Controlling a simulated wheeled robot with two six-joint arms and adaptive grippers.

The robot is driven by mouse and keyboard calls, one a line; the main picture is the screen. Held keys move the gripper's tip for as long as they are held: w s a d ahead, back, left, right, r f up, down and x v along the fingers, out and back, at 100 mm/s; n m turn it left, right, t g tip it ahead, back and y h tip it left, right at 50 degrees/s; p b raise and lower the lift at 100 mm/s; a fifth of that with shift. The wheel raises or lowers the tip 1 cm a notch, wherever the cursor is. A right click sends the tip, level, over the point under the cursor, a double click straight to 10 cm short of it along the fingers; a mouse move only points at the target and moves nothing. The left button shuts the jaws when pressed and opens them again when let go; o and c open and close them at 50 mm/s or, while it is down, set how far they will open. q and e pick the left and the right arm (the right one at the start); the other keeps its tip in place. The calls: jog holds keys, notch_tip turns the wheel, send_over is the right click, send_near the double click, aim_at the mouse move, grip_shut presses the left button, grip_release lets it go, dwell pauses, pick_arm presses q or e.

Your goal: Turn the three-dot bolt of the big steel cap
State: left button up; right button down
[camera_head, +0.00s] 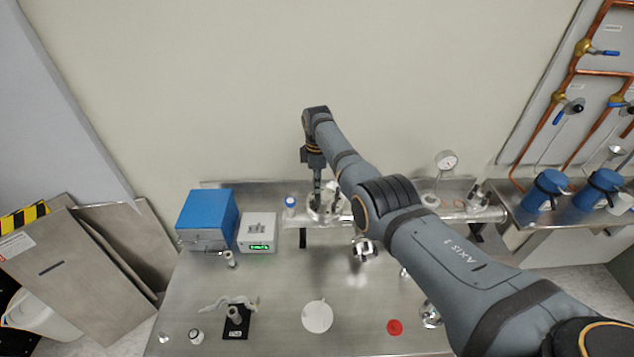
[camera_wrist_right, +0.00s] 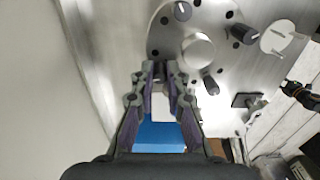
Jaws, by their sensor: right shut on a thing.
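The big steel cap (camera_wrist_right: 214,25) is a round metal disc with a raised round middle, at the upper centre of the right wrist view. Dark bolts or knobs stand around its face, one at the top (camera_wrist_right: 182,11) and one at the lower right (camera_wrist_right: 210,84). My right gripper (camera_wrist_right: 160,72) reaches the cap's lower left edge. Its fingers are shut on a bolt there, which they mostly hide. No dot marks can be read. In the head view my right gripper (camera_head: 316,203) points down at the steel pipe's left end. My left gripper is not in view.
A blue box (camera_head: 207,215) and a white readout box (camera_head: 257,232) stand left of the gripper. A white-and-blue bottle (camera_head: 290,205) is close beside it. A gauge (camera_head: 446,161) stands right. A white disc (camera_head: 317,316) and red disc (camera_head: 395,327) lie in front.

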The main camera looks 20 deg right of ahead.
jog(key=m, duration=0.4)
jog(key=shift+m+p, duration=0.3)
jog(key=m, duration=0.3)
jog(key=shift+m, duration=0.4)
jog(key=m, duration=1.2)
jog(key=shift+m, duration=0.3)
jog(key=m, duration=0.3)
jog(key=shift+m, duration=0.3)
jog(key=m, duration=0.3)
jog(key=shift+m, duration=2.1)
